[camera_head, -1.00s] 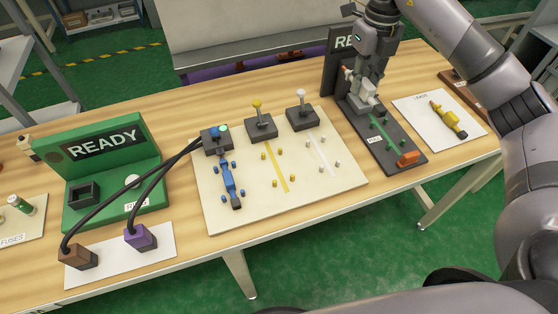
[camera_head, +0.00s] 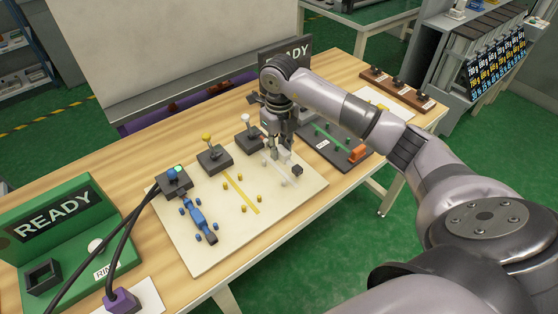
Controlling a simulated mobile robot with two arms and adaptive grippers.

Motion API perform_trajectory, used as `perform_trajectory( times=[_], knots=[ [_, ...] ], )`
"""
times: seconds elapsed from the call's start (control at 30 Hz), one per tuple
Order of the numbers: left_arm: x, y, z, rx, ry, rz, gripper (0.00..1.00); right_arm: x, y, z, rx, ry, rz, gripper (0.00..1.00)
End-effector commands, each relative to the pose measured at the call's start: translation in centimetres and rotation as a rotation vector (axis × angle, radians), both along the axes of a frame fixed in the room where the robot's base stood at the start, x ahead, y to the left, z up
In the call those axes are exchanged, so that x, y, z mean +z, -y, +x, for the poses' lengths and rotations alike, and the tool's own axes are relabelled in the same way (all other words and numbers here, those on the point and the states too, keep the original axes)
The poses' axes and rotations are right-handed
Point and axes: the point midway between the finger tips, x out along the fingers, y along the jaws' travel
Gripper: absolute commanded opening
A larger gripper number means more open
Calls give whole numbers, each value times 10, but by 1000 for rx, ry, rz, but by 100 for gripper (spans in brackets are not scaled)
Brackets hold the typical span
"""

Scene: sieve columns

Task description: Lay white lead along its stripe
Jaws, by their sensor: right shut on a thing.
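The pale board (camera_head: 218,257) carries a yellow stripe (camera_head: 241,193), a white stripe (camera_head: 288,178) and small pegs beside them. My right gripper (camera_head: 282,156) is above the white stripe, shut on the white lead. The lead's dark end block (camera_head: 297,170) shows just right of the fingers; the fingers hide much of its pale body. I cannot tell whether it touches the board. The blue lead (camera_head: 197,217) lies between blue pegs at the left. The white-knobbed post (camera_head: 246,121) stands behind the white stripe. My left gripper is not in view.
A yellow-knobbed post (camera_head: 208,139) stands behind the yellow stripe. A dark tray (camera_head: 318,154) with a green stripe and an orange block (camera_head: 358,151) lies right of the board. The green READY stand (camera_head: 68,248) and black cables are at left.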

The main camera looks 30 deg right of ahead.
Motion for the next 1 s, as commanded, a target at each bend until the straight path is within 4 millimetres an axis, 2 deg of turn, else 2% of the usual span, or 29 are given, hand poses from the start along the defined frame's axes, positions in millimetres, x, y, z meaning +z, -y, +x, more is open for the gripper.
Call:
perform_trajectory(
  times=[0.27,0.5,0.87,0.9,1.0],
  knots=[
    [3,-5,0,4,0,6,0,-23,-1,0,-1,-2,2,0],
    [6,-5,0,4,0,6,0,-55,0,0,-1,-1,1,0],
    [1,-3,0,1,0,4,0,-60,0,0,0,1,1,0],
    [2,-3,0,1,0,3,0,-58,0,0,0,1,1,21],
    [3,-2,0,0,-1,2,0,-58,0,0,0,1,1,28]
  ],
)
